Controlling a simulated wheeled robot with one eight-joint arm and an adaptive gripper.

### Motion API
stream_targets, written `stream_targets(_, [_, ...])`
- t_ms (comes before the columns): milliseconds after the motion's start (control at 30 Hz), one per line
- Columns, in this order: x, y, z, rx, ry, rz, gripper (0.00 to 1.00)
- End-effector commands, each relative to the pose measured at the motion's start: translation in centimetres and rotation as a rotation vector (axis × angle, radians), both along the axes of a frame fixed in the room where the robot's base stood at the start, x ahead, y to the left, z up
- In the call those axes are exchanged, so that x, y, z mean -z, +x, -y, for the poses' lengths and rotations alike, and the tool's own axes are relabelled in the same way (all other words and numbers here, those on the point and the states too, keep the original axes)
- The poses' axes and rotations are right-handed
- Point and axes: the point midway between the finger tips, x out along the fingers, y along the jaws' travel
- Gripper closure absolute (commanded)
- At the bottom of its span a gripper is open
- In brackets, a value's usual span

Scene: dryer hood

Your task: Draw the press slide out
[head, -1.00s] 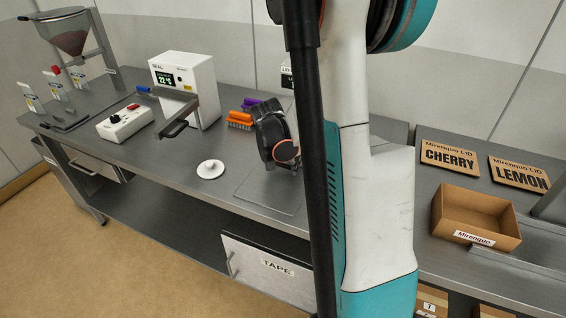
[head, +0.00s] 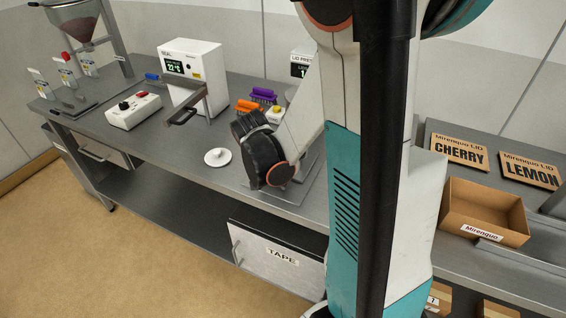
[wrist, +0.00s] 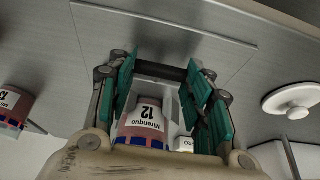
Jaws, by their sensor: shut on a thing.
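My gripper (wrist: 160,84) shows in the wrist view with its teal fingers closed on the dark bar handle (wrist: 158,71) of the press slide. A pale cup (wrist: 147,117) with a "Mirenquo 12" label stands between the fingers, behind the handle. The slide's bed is mostly hidden by my gripper and the cup. In the head view my wrist (head: 262,152) hangs over the bench in front of the lid press (head: 301,65), which my arm largely covers. The fingertips and the handle are hidden there.
A round white lid (head: 217,157) lies left of my wrist. The sealer (head: 196,75) and brushes (head: 263,96) stand behind. An open carton (head: 484,212) is on the right. Another labelled cup (wrist: 12,106) is at the wrist view's edge.

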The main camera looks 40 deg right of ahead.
Motion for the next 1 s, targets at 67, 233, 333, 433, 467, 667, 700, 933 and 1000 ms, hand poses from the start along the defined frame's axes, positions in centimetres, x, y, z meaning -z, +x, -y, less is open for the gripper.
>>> stream_targets(67, [0.1,-0.7,-1.7,-0.005,0.001,-0.002,0.97])
stream_targets(233, [0.1,-1.8,-4.2,-0.003,0.001,-0.002,0.97])
stream_targets(333, [0.1,-2.2,-5.2,-0.001,0.001,-0.002,0.97])
stream_targets(433, [0.1,-2.4,-5.8,-0.001,0.001,-0.002,0.97])
stream_targets(467, [0.1,-2.5,-5.9,-0.001,0.000,-0.002,0.97])
stream_targets(667, [0.1,-2.7,-6.2,0.001,0.003,-0.002,0.97])
stream_targets(700, [0.1,-2.7,-6.3,0.001,0.003,-0.002,0.97])
stream_targets(933, [0.2,-2.7,-6.3,0.001,0.006,-0.003,0.45])
stream_targets(1000, [0.1,-2.7,-6.3,0.001,0.006,-0.003,0.33])
